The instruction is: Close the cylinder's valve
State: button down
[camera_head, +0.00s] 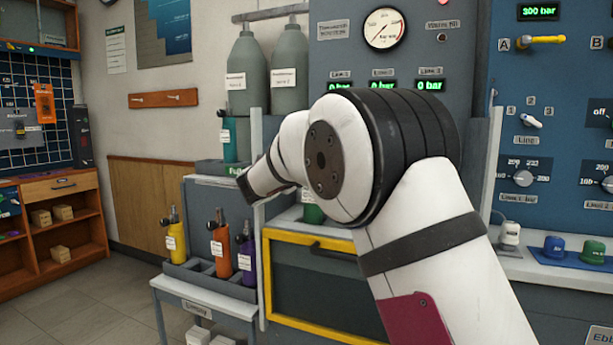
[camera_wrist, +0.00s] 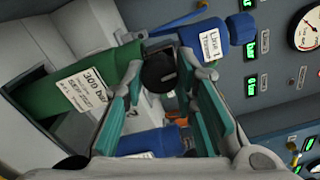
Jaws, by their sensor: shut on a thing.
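In the wrist view a green cylinder (camera_wrist: 88,84) lies across the left side, with a white label reading about 300 bar. A round black valve knob (camera_wrist: 158,72) sits at the cylinder's right end. My gripper (camera_wrist: 160,66) has its teal fingers on either side of this knob and is shut on it. In the head view my arm hides the gripper and the knob. A small green part (camera_head: 312,213), apparently the same cylinder, shows below my arm.
Blue cylinders lie above (camera_wrist: 205,38) and below (camera_wrist: 155,143) the knob in the wrist view. Yellow, orange and purple bottles stand in a grey rack (camera_head: 205,280) at left. A yellow-framed drawer (camera_head: 310,285) is below my arm. The gauge panel (camera_head: 335,62) stands behind.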

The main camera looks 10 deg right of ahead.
jog(key=shift+f+m+b, duration=0.1)
jog(key=shift+m+b, duration=0.3)
jog(key=shift+m, duration=0.2)
jog(key=c, duration=1.3)
grip_release()
jog(key=v, duration=1.2)
